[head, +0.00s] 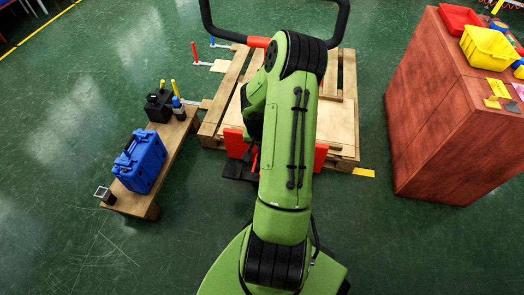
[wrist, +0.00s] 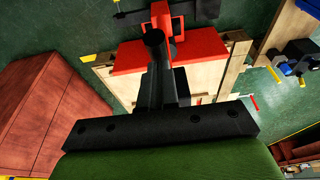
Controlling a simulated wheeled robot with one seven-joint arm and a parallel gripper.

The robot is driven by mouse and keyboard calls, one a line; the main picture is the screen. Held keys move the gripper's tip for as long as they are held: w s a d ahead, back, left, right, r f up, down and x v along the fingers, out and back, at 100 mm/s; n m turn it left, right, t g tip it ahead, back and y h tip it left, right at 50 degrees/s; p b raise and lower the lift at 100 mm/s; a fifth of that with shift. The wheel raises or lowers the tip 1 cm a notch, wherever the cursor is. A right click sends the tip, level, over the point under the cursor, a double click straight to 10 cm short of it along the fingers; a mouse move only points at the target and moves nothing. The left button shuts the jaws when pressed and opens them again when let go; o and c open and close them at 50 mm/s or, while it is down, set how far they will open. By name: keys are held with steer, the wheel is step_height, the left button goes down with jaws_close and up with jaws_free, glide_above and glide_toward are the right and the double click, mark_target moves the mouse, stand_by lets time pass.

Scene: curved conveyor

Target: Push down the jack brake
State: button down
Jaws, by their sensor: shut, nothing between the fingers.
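The jack shows in the head view as a black looped handle (head: 341,22) at the top and red body parts (head: 320,155) low at the pallet's near edge. My green arm covers its middle. In the wrist view the jack's red body (wrist: 205,50) lies behind my gripper (wrist: 153,40), with a red bracket and dark bar above it. My gripper is black, shut and empty, and its tip overlaps the red body in the picture. I cannot tell if they touch. I cannot pick out the brake with certainty. My gripper is hidden in the head view.
A wooden pallet (head: 209,129) lies around the jack. At left a low wooden bench (head: 119,199) holds a blue case (head: 140,161) and a black box (head: 158,105). At right stands a reddish cabinet (head: 430,120) with red and yellow bins. Green floor between is open.

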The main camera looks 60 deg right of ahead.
mark_target(259, 158)
steer(key=shift+a+b+x, duration=0.25)
steer(key=shift+b+x, duration=0.35)
steer(key=shift+x, duration=0.45)
steer(key=shift+a+b+x, duration=0.2)
steer(key=shift+b+x, duration=0.35)
steer(key=shift+x, duration=0.5)
steer(key=shift+s, duration=0.2)
steer(key=a, duration=0.2)
steer(key=s+r, duration=0.1)
steer(key=shift+s+a, duration=0.1)
steer(key=shift+a, duration=0.3)
steer(key=p+v, duration=0.6)
steer(key=v, duration=0.9)
steer(key=shift+r, duration=0.3)
steer(key=shift+s+a, duration=0.1)
steer(key=shift+a, duration=0.05)
